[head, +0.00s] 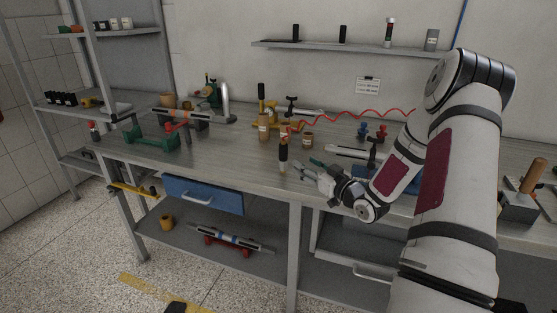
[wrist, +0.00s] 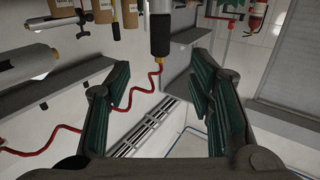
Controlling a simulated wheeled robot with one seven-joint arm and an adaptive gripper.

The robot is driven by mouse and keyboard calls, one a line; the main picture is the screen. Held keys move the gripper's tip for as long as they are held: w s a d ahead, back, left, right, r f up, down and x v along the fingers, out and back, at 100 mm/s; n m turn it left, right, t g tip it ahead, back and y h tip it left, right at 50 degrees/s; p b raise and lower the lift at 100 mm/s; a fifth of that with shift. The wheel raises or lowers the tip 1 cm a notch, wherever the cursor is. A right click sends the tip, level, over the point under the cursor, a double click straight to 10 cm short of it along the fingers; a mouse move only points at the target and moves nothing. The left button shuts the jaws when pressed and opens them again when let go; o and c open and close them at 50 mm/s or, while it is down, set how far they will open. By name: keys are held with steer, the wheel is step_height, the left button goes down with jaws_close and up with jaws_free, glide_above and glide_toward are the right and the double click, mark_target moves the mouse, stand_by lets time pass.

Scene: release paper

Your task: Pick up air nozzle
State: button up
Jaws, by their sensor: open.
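The air nozzle (head: 283,152) appears to be the slim upright piece on the workbench, with a black body, a silver lower part and a yellow-orange end. A red coiled hose meets that end. In the wrist view, which looks upside down, the nozzle (wrist: 160,35) hangs from the top edge with its gold end down, in line with the gap between my fingers. My gripper (head: 307,168) is just right of the nozzle in the head view. Its green-padded fingers (wrist: 160,78) are wide apart, with nothing gripped between them. The nozzle seems to be beyond the fingertips.
Brown jars (head: 264,128) stand close behind the nozzle on the workbench (head: 225,150). The red hose (head: 350,118) runs across behind my gripper. The blue drawer (head: 203,194) sits under the front edge.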

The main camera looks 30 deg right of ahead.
mark_target(286, 151)
steer(key=w, duration=0.8)
steer(key=w+a, duration=0.1)
steer(key=w, duration=0.3)
steer(key=shift+w+b, duration=0.3)
steer(key=shift+b, duration=0.05)
steer(key=shift+c, duration=0.6)
jaws_close()
